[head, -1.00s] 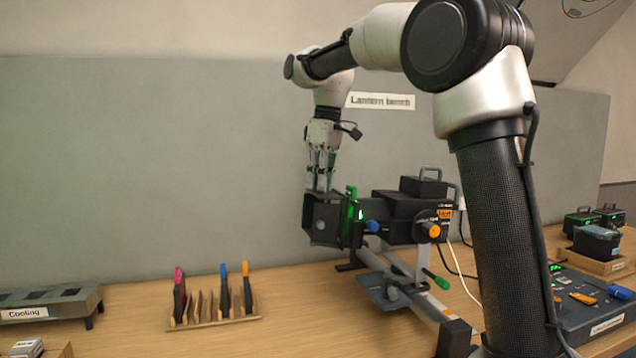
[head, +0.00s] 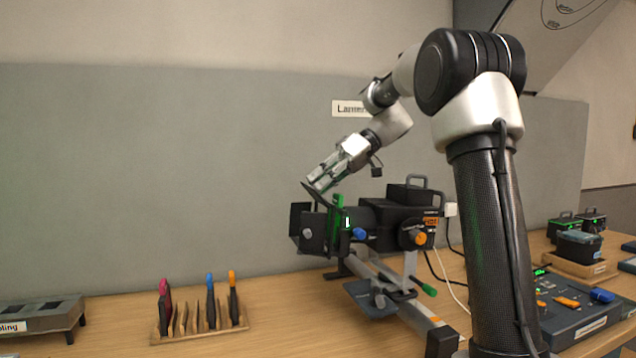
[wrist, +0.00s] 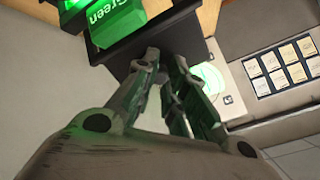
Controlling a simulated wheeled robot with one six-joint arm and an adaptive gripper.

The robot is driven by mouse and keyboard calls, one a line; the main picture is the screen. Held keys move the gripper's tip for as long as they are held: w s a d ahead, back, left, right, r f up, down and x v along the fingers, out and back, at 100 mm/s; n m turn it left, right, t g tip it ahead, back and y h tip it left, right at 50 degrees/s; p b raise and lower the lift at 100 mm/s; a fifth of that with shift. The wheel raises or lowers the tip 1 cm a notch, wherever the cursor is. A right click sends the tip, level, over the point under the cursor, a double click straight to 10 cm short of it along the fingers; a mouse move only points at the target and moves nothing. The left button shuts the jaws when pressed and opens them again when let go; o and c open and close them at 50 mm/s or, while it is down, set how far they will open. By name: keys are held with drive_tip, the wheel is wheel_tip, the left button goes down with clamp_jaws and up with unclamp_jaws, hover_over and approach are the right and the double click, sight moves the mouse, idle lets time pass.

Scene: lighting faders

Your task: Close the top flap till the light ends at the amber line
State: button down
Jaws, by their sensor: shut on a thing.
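The black lamp (head: 385,215) stands on a rail on the bench, with dark flaps at its left, front end. My gripper (head: 318,184) reaches down-left from above and is shut on the top flap (head: 311,195), which slants up at the lamp's front. In the wrist view my fingers (wrist: 166,58) meet at the dark flap (wrist: 150,39). A green holder marked "Green" (wrist: 118,18) is beyond it. A pale green glow (wrist: 209,78) shows beside the right finger. I cannot make out the amber line or where the light ends.
A wooden rack (head: 200,328) with coloured-handled tools stands left on the bench. A grey cooling stand (head: 45,312) is at far left. A control desk (head: 585,318) is at right. A panel with pale swatches (wrist: 284,65) shows in the wrist view. Bench is clear between rack and lamp.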

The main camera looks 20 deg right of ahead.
drive_tip(key=shift+d+y, duration=0.2)
drive_tip(key=shift+y, duration=0.3)
drive_tip(key=c, duration=1.4)
unclamp_jaws()
